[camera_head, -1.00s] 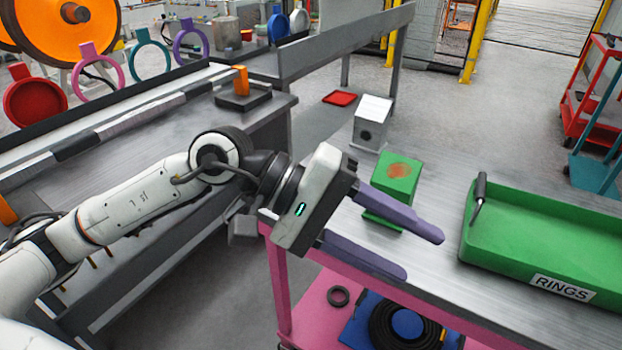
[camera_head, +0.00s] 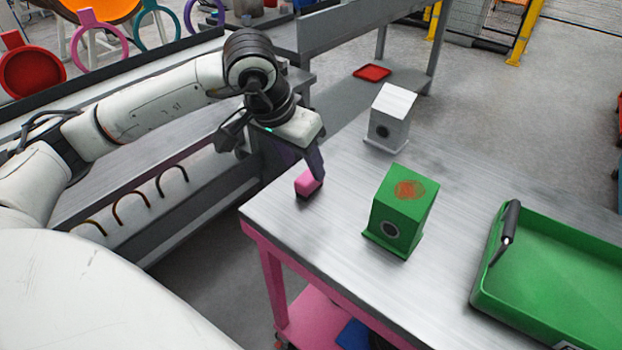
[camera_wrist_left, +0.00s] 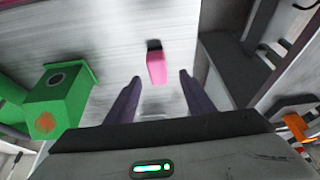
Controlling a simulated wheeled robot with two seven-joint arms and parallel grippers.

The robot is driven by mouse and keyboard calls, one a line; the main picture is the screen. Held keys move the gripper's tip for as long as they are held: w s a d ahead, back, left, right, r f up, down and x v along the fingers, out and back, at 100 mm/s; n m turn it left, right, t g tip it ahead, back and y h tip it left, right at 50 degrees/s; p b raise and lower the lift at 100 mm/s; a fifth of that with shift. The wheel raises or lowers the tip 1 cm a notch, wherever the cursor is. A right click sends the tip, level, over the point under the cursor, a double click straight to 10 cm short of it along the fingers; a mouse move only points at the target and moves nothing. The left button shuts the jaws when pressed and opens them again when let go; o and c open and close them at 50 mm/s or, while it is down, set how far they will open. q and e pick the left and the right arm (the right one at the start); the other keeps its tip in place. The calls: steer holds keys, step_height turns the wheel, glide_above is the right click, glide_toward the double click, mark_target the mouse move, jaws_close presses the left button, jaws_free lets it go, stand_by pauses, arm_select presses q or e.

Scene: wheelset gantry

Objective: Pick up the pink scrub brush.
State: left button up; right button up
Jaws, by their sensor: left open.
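The pink scrub brush (camera_head: 308,183) lies on the near left corner of the metal-topped cart. In the wrist view the brush (camera_wrist_left: 156,68) shows its pink body and a dark end, just beyond and between the fingertips. My left gripper (camera_head: 312,165) points down over the brush, its purple fingers apart. In the wrist view the left gripper (camera_wrist_left: 160,80) is open, with nothing between the fingers. The head view hides part of the brush behind a finger. My right gripper is in neither view.
A green box (camera_head: 400,212) with a round hole stands right of the brush. A white box (camera_head: 390,118) stands behind it. A green tray (camera_head: 490,262) with a black-handled tool sits at the right. The cart's left edge (camera_head: 255,214) is close to the brush.

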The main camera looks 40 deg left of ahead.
mark_target(308, 176)
arm_select(q)
steer(key=x, duration=0.4)
steer(key=shift+s+d+f+p, duration=0.2)
steer(key=shift+f+p, duration=0.1)
steer(key=shift+p, duration=0.1)
steer(key=shift+w+f, duration=0.3)
steer(key=shift+f, duration=0.25)
steer(key=c, duration=1.1)
steer(key=shift+r, duration=5.05)
